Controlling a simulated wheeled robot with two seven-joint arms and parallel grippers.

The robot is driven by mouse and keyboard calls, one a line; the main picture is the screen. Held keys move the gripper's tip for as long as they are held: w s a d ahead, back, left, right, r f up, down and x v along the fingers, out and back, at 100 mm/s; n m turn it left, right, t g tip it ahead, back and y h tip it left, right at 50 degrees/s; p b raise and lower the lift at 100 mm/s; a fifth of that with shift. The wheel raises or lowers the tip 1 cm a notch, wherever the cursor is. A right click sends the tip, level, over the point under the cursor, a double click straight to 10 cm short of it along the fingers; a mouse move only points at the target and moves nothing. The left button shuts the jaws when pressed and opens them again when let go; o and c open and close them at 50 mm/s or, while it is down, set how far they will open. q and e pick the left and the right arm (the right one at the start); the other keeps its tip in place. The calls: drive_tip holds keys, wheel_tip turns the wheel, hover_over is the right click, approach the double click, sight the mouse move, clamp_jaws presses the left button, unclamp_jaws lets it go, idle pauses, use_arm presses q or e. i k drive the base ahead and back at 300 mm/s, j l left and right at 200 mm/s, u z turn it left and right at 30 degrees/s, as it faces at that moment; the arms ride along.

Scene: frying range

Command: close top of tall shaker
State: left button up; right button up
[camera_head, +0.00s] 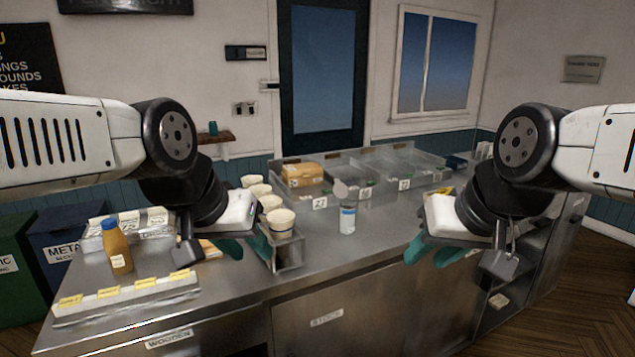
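The tall shaker (347,221) stands upright on the steel counter between my two grippers. It is a white cylinder with a blue band near its top. A round pale lid (341,189) shows just above it, tilted up and open. My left gripper (245,248) is to the left of the shaker, by the cup holder, with its teal fingers apart and nothing seen between them. My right gripper (434,254) is to the right of the shaker, over the counter's front edge, teal fingers apart and empty. Neither gripper touches the shaker.
A steel holder (289,252) with stacked paper cups (281,220) stands close to my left gripper. Clear bins (378,188) line the counter's back behind the shaker. An orange bottle (117,248) stands at the left. The counter around the shaker's front is clear.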

sight(340, 189)
drive_tip(key=i+l+u, duration=0.1)
drive_tip(key=i+l, duration=0.2)
drive_tip(key=i+l+u, duration=0.15)
drive_tip(key=l, duration=0.25)
drive_tip(key=i+l+u, duration=0.1)
drive_tip(key=i+l, duration=0.25)
drive_tip(key=i+l+u, duration=0.1)
drive_tip(key=i+l, duration=0.15)
drive_tip(key=l, duration=0.25)
